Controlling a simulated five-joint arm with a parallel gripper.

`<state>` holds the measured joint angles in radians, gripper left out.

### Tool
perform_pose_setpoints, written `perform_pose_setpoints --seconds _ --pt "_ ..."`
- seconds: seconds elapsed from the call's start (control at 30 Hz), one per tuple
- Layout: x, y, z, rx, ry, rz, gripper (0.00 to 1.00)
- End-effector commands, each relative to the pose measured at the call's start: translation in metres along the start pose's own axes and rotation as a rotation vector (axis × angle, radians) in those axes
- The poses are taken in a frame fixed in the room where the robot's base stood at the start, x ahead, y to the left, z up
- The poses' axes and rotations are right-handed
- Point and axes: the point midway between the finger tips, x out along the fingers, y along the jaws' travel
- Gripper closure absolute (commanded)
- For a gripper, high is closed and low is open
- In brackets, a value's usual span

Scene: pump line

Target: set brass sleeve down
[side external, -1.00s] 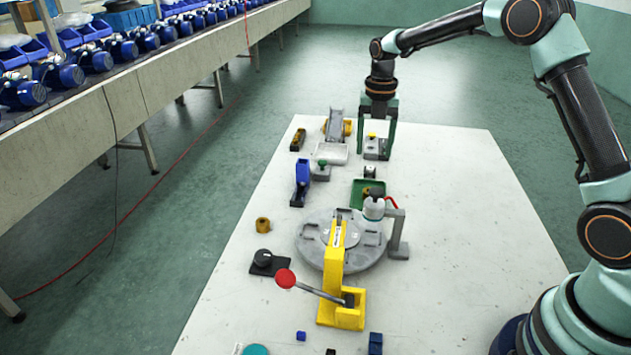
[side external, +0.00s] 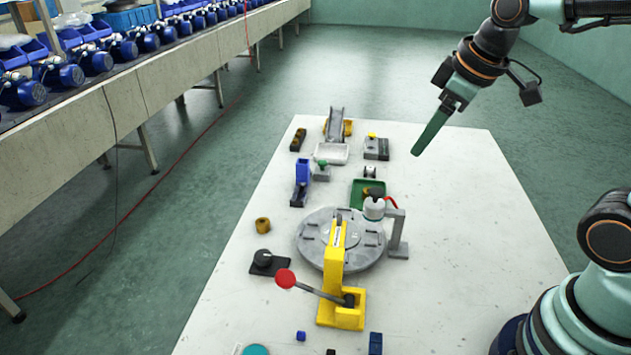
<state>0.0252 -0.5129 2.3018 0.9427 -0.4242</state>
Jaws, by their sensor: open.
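A short brass-coloured sleeve (side external: 263,225) stands on the white table, left of the round grey turntable (side external: 313,247). It is apart from my gripper. My gripper (side external: 418,151) hangs in the air above the table's right back part, tilted down to the left. It is open, and nothing shows between its green fingers. The fingers are seen nearly edge-on, so one largely hides the other.
A yellow lever press (side external: 336,262) with a red knob (side external: 285,278) stands at the turntable's front. Behind are a green tray (side external: 355,203), a white tray (side external: 331,158), a blue holder (side external: 302,175) and a grey block (side external: 376,152). The table's right side is clear.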

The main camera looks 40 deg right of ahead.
Motion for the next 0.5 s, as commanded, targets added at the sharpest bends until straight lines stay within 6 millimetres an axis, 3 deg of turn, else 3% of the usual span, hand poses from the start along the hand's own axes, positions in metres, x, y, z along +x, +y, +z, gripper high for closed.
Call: perform_pose_setpoints --seconds 0.2,0.5 --pt "-0.004 -0.018 0.025 0.319 0.07 0.009 0.3" --pt "-0.003 -0.022 0.031 0.405 0.083 0.006 0.3"
